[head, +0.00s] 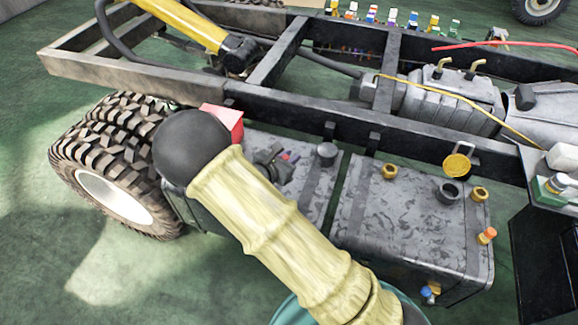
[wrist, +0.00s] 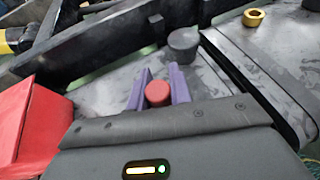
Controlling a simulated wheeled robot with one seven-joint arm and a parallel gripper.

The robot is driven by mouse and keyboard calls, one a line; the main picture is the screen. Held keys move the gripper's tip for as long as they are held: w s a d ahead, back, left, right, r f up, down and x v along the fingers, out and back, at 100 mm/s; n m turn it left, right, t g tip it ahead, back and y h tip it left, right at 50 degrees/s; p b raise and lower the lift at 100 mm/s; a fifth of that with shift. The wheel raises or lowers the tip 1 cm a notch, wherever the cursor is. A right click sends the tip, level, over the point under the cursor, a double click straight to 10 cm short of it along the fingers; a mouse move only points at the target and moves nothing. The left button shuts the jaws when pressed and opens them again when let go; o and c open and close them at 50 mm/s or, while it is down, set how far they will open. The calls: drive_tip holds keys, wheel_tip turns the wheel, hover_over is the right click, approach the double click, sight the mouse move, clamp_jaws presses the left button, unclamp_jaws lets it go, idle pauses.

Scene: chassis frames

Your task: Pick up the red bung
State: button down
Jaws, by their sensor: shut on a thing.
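The red bung (wrist: 157,92) is a small round-topped red piece. In the wrist view it sits between the two purple fingers of my gripper (wrist: 159,82), which are shut on it from left and right. In the head view my gripper (head: 290,157) is small and dark with purple tips, over the top of the left grey tank (head: 312,190). A trace of red shows by the fingertips there. The bung's lower part is hidden behind my gripper body, so I cannot tell whether it touches the tank.
A red block (head: 225,120) stands left of my gripper, near the black chassis rail (head: 330,120). A dark cap (head: 326,153) rises close on the right. The right tank (head: 410,215) carries brass fittings (head: 390,171). A large tyre (head: 115,160) is at the left.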

drive_tip(key=shift+r, duration=0.75)
